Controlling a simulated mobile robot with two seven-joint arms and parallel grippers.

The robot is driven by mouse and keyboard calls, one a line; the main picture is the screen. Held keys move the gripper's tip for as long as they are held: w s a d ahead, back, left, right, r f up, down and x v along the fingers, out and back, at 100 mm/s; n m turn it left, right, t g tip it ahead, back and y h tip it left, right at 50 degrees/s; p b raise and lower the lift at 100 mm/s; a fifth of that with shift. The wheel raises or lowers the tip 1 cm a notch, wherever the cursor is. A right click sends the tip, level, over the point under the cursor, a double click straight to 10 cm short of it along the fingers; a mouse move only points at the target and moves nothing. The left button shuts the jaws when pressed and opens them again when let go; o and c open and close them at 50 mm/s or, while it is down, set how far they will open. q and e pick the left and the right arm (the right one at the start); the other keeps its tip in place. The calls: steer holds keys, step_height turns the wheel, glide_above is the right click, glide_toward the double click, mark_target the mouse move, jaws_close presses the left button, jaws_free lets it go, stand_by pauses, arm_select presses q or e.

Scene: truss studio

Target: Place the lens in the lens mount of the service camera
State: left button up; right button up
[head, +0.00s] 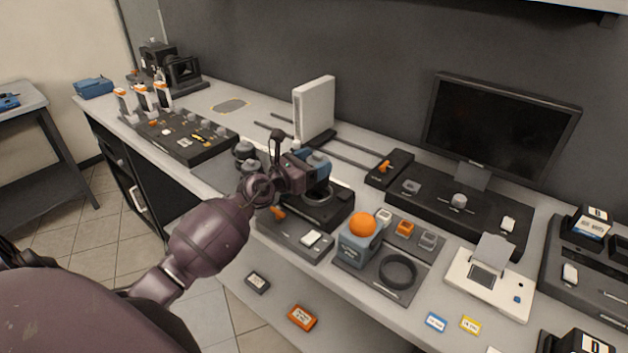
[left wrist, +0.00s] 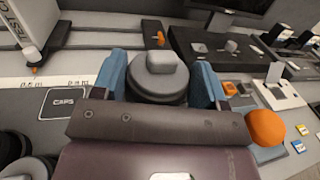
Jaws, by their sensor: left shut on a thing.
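My left gripper (head: 308,168) has blue fingers and is shut on the lens (head: 318,161), a grey-black cylinder with a grey cap on top. In the left wrist view the lens (left wrist: 158,78) stands between the two blue fingers (left wrist: 160,80). In the head view it is held upright above a black unit with a round ring on top (head: 332,212), which looks like the service camera with its lens mount. The gripper hides part of that ring, and I cannot tell whether the lens touches it. My right gripper is in neither view.
An orange ball (head: 362,224) on a blue block and a black ring (head: 398,271) lie on a tray to the right. A white upright box (head: 314,108) and rails stand behind. More lenses (head: 245,150) stand left of the gripper. A monitor (head: 500,125) is at the back right.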

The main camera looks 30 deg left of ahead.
arm_select(q)
step_height(320, 180, down, 4)
steer(key=shift+r+b, duration=0.25)
steer(key=shift+b, duration=0.7)
steer(key=shift+f, duration=0.25)
steer(key=shift+r, duration=0.1)
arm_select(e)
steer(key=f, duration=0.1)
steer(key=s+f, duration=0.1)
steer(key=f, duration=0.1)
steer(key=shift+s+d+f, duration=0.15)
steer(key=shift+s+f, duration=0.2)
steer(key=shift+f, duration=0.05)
arm_select(q)
steer(key=shift+f, duration=0.25)
steer(key=o, duration=1.3)
steer(key=shift+c, duration=0.2)
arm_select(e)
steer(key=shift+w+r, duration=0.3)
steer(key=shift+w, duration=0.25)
